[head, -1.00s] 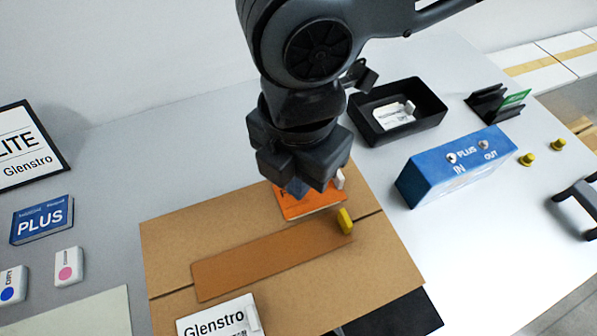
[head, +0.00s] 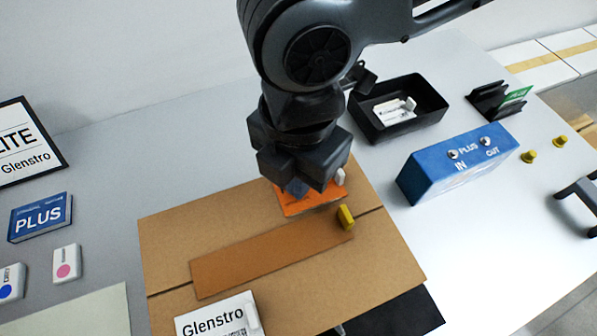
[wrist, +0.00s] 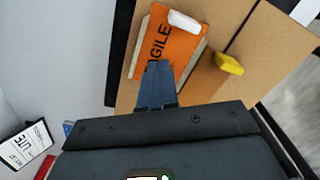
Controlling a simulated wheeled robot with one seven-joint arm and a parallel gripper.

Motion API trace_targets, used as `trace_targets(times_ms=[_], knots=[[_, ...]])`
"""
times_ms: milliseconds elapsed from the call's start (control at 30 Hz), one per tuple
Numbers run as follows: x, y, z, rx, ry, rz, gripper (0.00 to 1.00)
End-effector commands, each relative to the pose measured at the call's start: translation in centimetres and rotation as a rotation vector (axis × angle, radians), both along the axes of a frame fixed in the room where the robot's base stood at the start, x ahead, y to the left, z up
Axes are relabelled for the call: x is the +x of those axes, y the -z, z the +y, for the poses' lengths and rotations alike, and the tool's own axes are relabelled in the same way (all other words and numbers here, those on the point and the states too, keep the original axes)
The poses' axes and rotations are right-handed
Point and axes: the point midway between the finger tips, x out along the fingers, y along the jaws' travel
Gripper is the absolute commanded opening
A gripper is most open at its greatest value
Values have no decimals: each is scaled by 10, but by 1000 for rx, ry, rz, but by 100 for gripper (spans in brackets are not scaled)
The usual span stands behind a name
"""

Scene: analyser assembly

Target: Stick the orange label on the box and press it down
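The orange label (head: 312,204) lies on the top of the cardboard box (head: 385,250), near its far edge. It shows dark lettering in the wrist view (wrist: 176,45) and has a white tab (wrist: 186,21) at one end. My gripper (head: 298,188) is over the label in the head view and hides part of it. In the wrist view its blue fingers (wrist: 158,68) are together, with their tips over the label's lettering. I see nothing held between them. I cannot tell whether the tips touch the label.
A brown tape strip (head: 270,257) with a yellow tab (head: 346,217) lies along the box top. A white Glenstro label (head: 215,318) is at the near edge. A black tray (head: 437,112) and a blue PLUS unit (head: 410,183) stand to the right.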

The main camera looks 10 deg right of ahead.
Motion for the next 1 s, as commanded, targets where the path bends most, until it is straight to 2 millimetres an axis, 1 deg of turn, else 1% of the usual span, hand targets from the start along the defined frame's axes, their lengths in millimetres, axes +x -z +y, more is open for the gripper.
trace_targets(times_ms=[467, 567, 1000], knots=[[0, 0, 0, 0, 0, 0, 0], [0, -5, 0, 1, 0, 1, 0], [0, -36, 0, 1, 1, 2, 0]])
